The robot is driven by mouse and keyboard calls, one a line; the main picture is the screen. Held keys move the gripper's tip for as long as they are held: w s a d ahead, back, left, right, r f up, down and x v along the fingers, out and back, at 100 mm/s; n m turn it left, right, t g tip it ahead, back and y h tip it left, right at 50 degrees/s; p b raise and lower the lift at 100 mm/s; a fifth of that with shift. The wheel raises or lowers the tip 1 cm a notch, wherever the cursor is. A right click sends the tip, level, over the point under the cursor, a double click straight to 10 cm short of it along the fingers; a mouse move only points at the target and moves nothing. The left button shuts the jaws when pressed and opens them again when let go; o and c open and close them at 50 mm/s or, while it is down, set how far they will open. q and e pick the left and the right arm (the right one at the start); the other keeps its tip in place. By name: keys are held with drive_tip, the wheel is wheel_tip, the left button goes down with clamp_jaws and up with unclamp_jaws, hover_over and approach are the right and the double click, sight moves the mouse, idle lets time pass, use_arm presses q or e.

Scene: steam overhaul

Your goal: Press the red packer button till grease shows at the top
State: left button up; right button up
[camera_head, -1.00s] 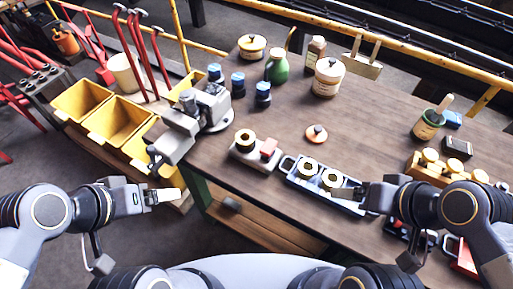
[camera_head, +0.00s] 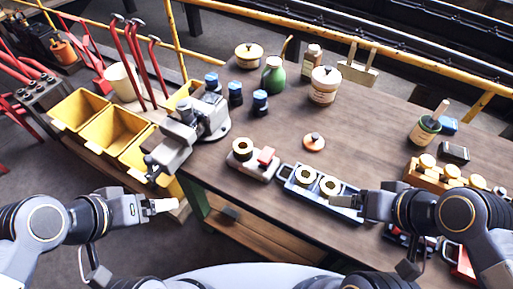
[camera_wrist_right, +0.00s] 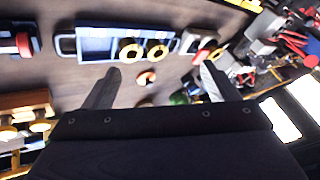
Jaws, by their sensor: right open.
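The packer, a small pale grey block (camera_head: 251,165) with a dark-holed yellow ring (camera_head: 243,147) on its left, stands near the table's front edge. Its red button (camera_head: 267,155) is on the right. Whether grease shows in the ring is too small to tell. My right gripper (camera_head: 343,201) is open and empty at the right end of the blue tray, right of the packer. Its two spread fingers show in the right wrist view (camera_wrist_right: 161,75). My left gripper (camera_head: 161,206) is off the table's front left, away from the packer; its finger gap is unclear.
A blue tray (camera_head: 345,212) with two ringed parts lies just right of the packer. A grey vice (camera_head: 185,135) stands to its left. A small round orange-and-white lid (camera_head: 314,142) lies behind. Blue-capped jars, a green bottle (camera_head: 273,76) and pots stand farther back. Yellow bins (camera_head: 80,108) are at left.

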clamp_jaws()
idle(0.3)
idle(1.2)
